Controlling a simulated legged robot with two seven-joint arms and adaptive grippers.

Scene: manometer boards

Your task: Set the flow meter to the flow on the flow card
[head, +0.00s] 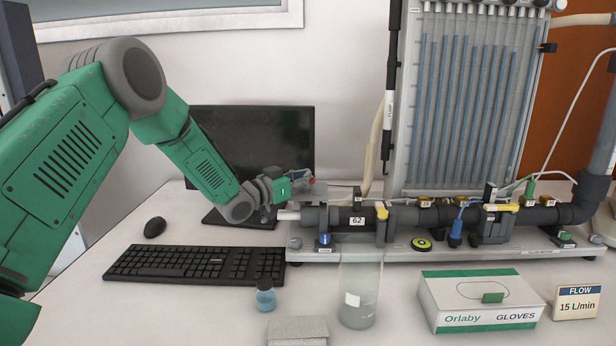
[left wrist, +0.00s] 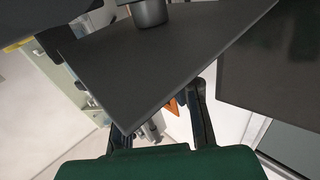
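The flow card (head: 577,302) stands at the front right and reads "FLOW 15 L/min". The manometer board (head: 468,95) stands upright at the back right, with several blue columns. Below it a dark pipe (head: 405,216) with valves and tags lies on a grey base (head: 470,248); one tag reads 62. I cannot tell which fitting sets the flow. My left gripper (head: 304,184) is by the pipe's left end, in front of the monitor. In the left wrist view its two fingers (left wrist: 158,122) are apart, with nothing visibly gripped; a dark panel (left wrist: 170,65) partly covers them. My right gripper is out of view.
A monitor (head: 262,140), keyboard (head: 195,264) and mouse (head: 155,227) are at left. A small blue bottle (head: 265,297), a beaker (head: 358,295), a grey block (head: 297,330) and a glove box (head: 482,300) stand in front of the pipe. Table at front left is clear.

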